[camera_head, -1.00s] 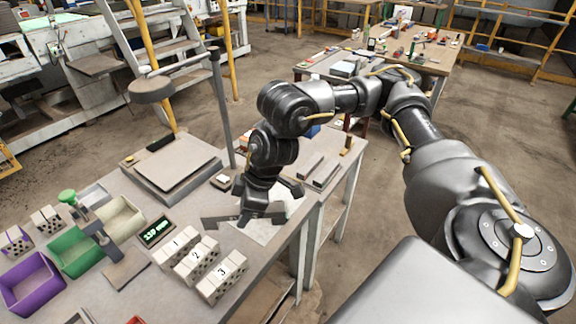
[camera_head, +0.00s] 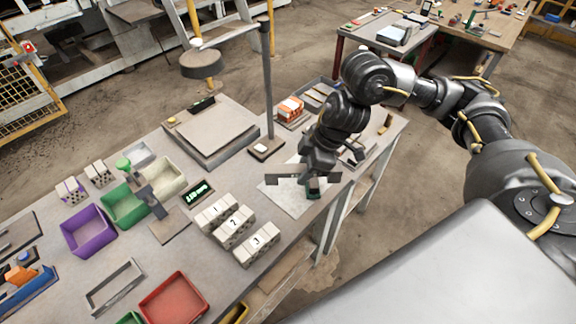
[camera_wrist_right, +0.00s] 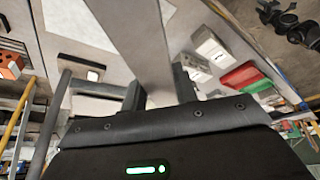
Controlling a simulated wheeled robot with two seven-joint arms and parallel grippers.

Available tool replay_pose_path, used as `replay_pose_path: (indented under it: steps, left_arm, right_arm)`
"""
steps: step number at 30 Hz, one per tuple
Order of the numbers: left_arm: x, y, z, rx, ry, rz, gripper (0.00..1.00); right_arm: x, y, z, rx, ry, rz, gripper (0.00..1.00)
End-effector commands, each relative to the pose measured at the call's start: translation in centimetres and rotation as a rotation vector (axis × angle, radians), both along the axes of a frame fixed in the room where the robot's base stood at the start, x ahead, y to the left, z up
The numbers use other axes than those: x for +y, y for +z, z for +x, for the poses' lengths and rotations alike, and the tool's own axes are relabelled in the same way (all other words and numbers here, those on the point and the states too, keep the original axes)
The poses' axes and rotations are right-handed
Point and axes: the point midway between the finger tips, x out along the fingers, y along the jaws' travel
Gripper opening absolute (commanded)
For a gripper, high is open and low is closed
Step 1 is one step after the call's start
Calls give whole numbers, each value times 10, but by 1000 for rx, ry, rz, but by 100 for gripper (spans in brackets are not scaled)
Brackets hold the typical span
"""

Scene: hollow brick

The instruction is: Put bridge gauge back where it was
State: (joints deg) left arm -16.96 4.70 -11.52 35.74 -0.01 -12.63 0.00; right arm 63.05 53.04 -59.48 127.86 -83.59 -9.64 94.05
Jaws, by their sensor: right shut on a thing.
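The bridge gauge (camera_head: 285,179) is a thin, flat grey bar with a notched edge. It is over the white sheet (camera_head: 296,202) near the table's right end; whether it touches the sheet cannot be told. My right gripper (camera_head: 314,190) is shut on it. In the right wrist view the gauge (camera_wrist_right: 135,45) runs from between the fingers (camera_wrist_right: 160,94) toward the top edge, as a pale bar. Part of it is hidden by the gripper in the head view. My left gripper is not in view.
Hollow bricks numbered 1, 2 and 3 (camera_head: 236,229) stand left of the sheet. A post on a base (camera_head: 267,149) and a flat plate (camera_head: 211,130) are behind. An orange-and-white brick (camera_head: 290,108) lies farther back. Purple (camera_head: 88,231), green and red bins (camera_head: 174,300) stand left.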

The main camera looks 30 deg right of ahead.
Motion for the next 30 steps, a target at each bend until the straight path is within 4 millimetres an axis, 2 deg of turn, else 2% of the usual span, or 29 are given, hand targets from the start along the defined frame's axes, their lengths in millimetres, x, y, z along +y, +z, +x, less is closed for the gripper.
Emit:
replay_pose_path:
  steps: [5, 16, 18, 21, 23, 30]
  left_arm:
    - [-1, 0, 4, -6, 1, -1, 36]
    - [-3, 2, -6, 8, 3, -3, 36]
    - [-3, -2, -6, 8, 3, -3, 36]
    - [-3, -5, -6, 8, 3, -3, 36]
    - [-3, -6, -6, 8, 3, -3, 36]
    - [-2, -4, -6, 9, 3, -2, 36]
  right_arm:
    - [-1, -5, 10, 2, -1, 1, 0]
    - [-18, -42, 92, 4, -3, 3, 0]
    - [-20, -61, 102, 7, -4, 4, 0]
    - [-23, -77, 117, 4, -3, 4, 0]
    - [-25, -85, 123, 5, -2, 2, 0]
    - [-28, -95, 134, -1, 1, 1, 0]
